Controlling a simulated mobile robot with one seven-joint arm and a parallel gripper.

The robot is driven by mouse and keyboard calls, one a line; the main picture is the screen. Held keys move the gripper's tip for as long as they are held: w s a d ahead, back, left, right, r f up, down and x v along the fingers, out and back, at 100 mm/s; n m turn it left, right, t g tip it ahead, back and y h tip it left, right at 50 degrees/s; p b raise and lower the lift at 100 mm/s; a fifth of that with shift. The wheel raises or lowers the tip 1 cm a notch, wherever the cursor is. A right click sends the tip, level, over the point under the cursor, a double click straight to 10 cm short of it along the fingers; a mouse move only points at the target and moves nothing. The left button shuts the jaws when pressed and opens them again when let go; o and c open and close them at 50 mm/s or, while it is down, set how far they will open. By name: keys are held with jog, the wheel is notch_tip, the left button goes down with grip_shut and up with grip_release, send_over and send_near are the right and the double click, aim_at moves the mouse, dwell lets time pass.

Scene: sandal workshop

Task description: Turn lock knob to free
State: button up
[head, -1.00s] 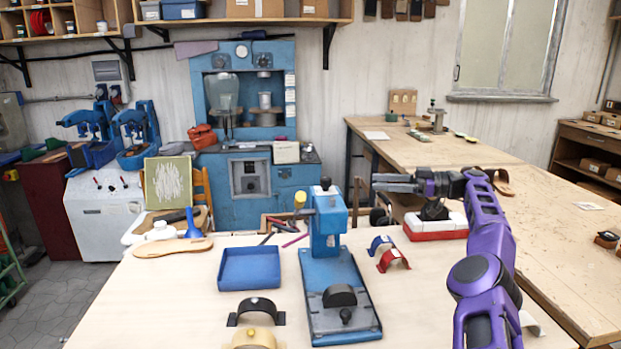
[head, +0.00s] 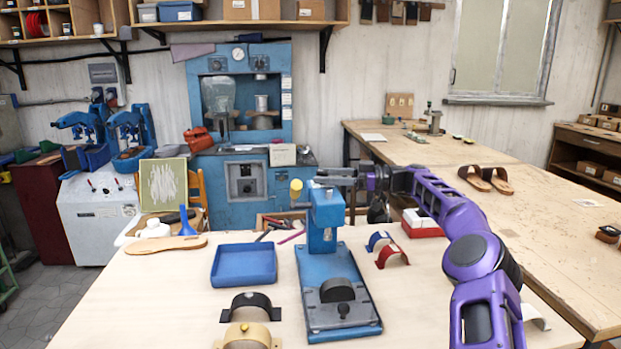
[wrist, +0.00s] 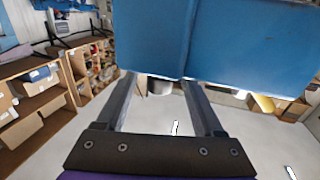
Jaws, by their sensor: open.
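A blue hand press (head: 323,225) stands on the light bench, with a blue column and a flat blue base. A small dark knob (head: 344,310) sits at the front of its base, below a dark rounded block (head: 338,290). A yellow knob (head: 296,186) is at the column's upper left. I cannot tell which knob is the lock knob. My gripper (head: 330,177) is open and level at the column's top, pointing left. The black top knob is hidden or merged with the fingers. In the wrist view, the blue press head (wrist: 220,45) fills the top, ahead of the open fingers (wrist: 157,85).
A blue tray (head: 244,266) lies left of the press. Black (head: 252,306) and tan (head: 247,337) curved straps lie at the front left. Blue (head: 380,241) and red (head: 392,257) straps lie to the right, near a red-and-white box (head: 422,223).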

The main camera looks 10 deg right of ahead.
aim_at(311, 183)
jog(key=shift+x, duration=2.05)
grip_shut()
